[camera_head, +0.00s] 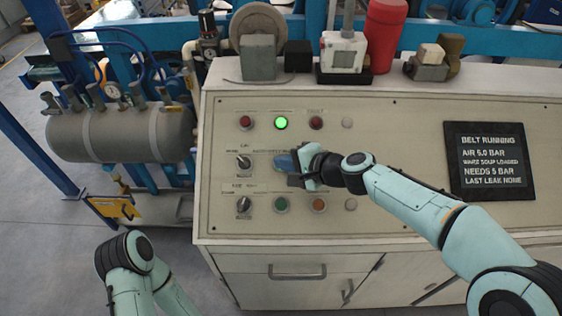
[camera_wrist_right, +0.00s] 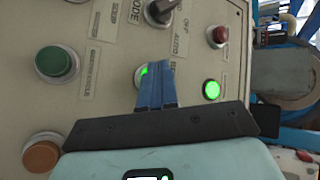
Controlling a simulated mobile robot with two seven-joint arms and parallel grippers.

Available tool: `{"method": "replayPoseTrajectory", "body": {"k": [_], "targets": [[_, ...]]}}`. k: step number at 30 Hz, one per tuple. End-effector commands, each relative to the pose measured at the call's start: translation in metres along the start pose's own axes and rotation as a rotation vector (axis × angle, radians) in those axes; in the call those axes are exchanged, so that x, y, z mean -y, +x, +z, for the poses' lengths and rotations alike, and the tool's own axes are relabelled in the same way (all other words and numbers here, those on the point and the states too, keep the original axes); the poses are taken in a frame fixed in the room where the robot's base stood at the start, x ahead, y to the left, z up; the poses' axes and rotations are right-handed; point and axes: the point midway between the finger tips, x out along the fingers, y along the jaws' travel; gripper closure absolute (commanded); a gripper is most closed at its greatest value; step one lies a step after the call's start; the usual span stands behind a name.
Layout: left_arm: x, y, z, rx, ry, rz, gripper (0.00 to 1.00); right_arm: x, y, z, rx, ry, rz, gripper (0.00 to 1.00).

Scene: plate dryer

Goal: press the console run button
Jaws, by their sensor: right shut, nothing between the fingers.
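The pale console (camera_head: 380,222) has a sloped panel of lamps, buttons and switches. My right gripper (camera_head: 280,162) is shut and empty, its blue fingers at the middle row of the panel. In the right wrist view the fingers (camera_wrist_right: 155,68) overlap a round button (camera_wrist_right: 142,73) with a bright green face, mostly hidden behind them. It looks like the run button, but its label is not readable. The tips appear at or very near it; I cannot tell whether they touch. My left arm shows at the lower left, with its gripper out of view.
A lit green lamp (camera_head: 281,122) is above. A dark green button (camera_head: 281,204) and an orange one (camera_head: 319,204) are below. A selector switch (camera_head: 244,162) is to the left. The display (camera_head: 489,161) reads "BELT RUNNING". A tank (camera_head: 120,134) stands left.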

Motion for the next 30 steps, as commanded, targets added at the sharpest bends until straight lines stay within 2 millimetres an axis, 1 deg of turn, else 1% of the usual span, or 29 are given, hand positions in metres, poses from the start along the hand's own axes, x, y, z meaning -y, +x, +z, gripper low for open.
{"method": "replayPoseTrajectory", "body": {"k": [5, 13, 25, 30], "targets": [[-0.001, -0.002, 0.0, -0.001, 0.0, 0.0, 1.0, 0.001, -0.002, 0.001, -0.001, 0.0, 0.001, 1.0], [-0.003, -0.009, -0.001, -0.003, 0.001, 0.001, 1.0, 0.009, -0.011, 0.008, -0.001, 0.0, 0.0, 1.0], [-0.004, -0.01, -0.001, -0.003, 0.001, 0.001, 1.0, 0.01, -0.013, 0.009, 0.0, 0.0, 0.0, 1.0], [-0.007, -0.017, -0.002, -0.006, 0.002, 0.002, 1.0, 0.017, -0.022, 0.016, 0.0, -0.002, -0.001, 1.0]]}}
